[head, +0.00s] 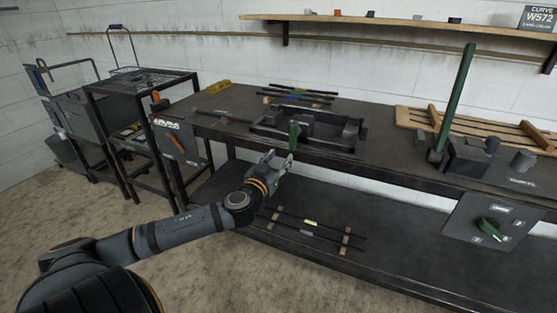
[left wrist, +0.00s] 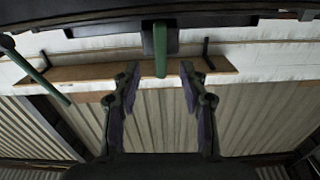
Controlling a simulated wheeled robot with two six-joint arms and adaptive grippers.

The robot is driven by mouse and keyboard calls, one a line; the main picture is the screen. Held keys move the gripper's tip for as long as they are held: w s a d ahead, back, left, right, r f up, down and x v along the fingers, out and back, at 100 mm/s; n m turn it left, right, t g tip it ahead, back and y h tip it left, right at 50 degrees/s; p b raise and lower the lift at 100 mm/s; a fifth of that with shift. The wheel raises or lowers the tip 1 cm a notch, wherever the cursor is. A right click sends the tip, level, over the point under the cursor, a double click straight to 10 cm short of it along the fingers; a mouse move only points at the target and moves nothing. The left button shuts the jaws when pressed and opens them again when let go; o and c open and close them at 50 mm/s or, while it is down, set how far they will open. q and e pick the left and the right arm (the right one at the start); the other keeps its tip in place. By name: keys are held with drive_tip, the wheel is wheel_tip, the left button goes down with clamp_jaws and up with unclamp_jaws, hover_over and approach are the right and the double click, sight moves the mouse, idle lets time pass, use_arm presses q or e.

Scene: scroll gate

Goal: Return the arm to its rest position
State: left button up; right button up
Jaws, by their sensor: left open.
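My left arm comes in from the lower left in the head view. Its gripper (head: 279,160) is in front of the bench's front edge, near a green upright handle (head: 295,136) on a dark fixture (head: 325,132). In the left wrist view the two fingers (left wrist: 159,70) are apart, and the green handle (left wrist: 160,45) shows between them. The handle seems to stand beyond the fingertips, and I cannot tell whether they touch it. My right gripper is in neither view.
The dark workbench (head: 400,160) has a lower shelf with rods (head: 310,228). A tall green lever (head: 456,100) and a panel with a green knob (head: 491,229) are at the right. A wooden pallet (head: 480,125) lies behind. A metal cart (head: 140,85) stands left. Floor at the lower left is clear.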

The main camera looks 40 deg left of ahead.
use_arm(q)
drive_tip(key=shift+f, duration=0.1)
idle(0.5)
